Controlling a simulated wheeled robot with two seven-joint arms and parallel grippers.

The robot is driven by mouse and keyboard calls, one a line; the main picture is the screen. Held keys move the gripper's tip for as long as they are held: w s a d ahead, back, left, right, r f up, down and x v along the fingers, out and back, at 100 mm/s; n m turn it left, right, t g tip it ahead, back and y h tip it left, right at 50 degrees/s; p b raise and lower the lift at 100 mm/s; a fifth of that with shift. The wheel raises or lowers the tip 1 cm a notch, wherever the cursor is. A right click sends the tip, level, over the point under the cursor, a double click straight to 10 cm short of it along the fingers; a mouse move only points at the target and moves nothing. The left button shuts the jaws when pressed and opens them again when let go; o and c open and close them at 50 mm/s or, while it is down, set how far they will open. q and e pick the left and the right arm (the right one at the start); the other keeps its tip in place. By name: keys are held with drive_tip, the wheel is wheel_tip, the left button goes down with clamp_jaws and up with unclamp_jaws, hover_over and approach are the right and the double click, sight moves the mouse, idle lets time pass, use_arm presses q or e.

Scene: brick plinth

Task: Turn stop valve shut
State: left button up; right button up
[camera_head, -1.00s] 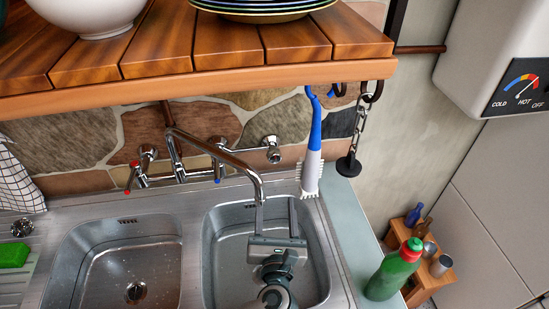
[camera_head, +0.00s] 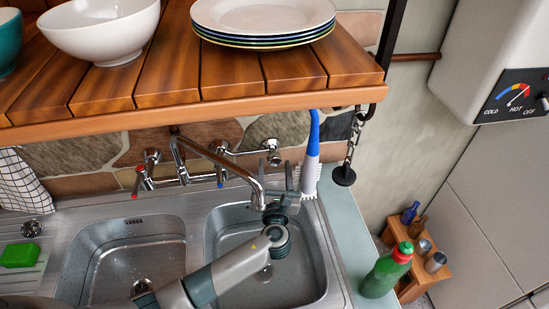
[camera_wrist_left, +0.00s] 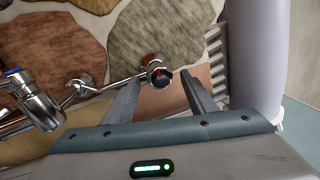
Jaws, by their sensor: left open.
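The stop valve (camera_head: 273,152) is a small chrome fitting on the stone wall, right of the mixer tap. My left gripper (camera_head: 280,186) is above the right basin, just below the valve. In the left wrist view the gripper (camera_wrist_left: 161,86) is open, one finger on either side of the knob. I cannot tell whether either finger touches it. My right gripper is not in view.
The mixer tap (camera_head: 190,160) curves close to the gripper's left. A blue and white brush (camera_head: 311,155) hangs close on its right, beside a chained plug (camera_head: 344,175). The wooden shelf (camera_head: 190,123) overhangs above. A green bottle (camera_head: 386,271) stands on the right ledge.

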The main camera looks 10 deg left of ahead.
use_arm(q)
drive_tip(key=shift+x, duration=1.4)
drive_tip(key=c, duration=1)
drive_tip(key=shift+d+f+n+b, duration=0.1)
drive_tip(key=shift+f+n+b, duration=0.15)
drive_tip(key=shift+n+b, duration=0.1)
drive_tip(key=n+b, duration=0.2)
drive_tip(key=b, duration=0.1)
drive_tip(key=shift+f, duration=0.1)
drive_tip(key=shift+r+n+t+b, duration=0.3)
drive_tip(key=shift+n+b, duration=0.25)
drive_tip(key=shift+n, duration=0.2)
drive_tip(key=o, duration=1)
drive_tip(key=shift+d, duration=0.1)
